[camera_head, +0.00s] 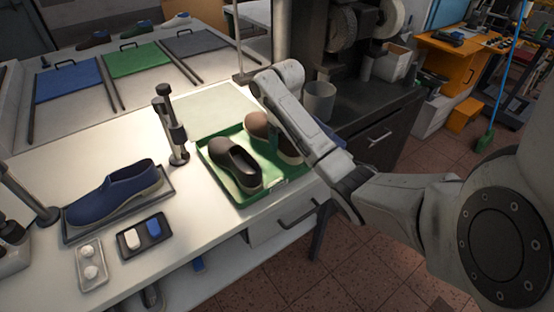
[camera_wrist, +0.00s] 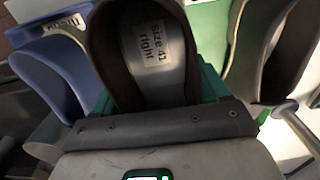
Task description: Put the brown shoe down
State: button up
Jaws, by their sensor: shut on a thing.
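A brown shoe (camera_wrist: 103,62) fills the middle of the wrist view, its insole label reading "size 41 right". My gripper (camera_wrist: 155,97) is shut on its heel end, with teal pads at both sides. In the head view this shoe (camera_head: 257,123) is partly hidden behind my arm, at the green tray's (camera_head: 245,202) right half. I cannot tell whether it touches the tray. Another brown shoe (camera_head: 232,160) lies in the tray's left half. It also shows at the right of the wrist view (camera_wrist: 263,60).
A blue shoe (camera_wrist: 48,75) is close at the left in the wrist view. Another blue shoe (camera_head: 115,195) lies on a grey tray at the left. A black post (camera_head: 170,125) stands left of the green tray. Blue, green and grey mats (camera_head: 137,60) lie at the back.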

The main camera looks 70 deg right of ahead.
jog(key=shift+w+a+f, duration=0.1)
jog(key=shift+w+f, duration=0.85)
jog(key=shift+w+a+f+p, duration=0.15)
jog(key=shift+f+p, duration=0.15)
jog(key=shift+f, duration=0.65)
jog(key=shift+w+d+f+p, duration=0.1)
jog(key=shift+f+p, duration=0.2)
jog(key=shift+f, duration=0.65)
jog(key=o, duration=1.4)
jog(key=shift+f, duration=0.1)
notch_tip(320, 180, up, 11)
jog(key=shift+p, duration=1.1)
jog(key=shift+a+r+p, duration=0.1)
jog(key=shift+r+p, duration=0.5)
jog(key=shift+r, duration=0.05)
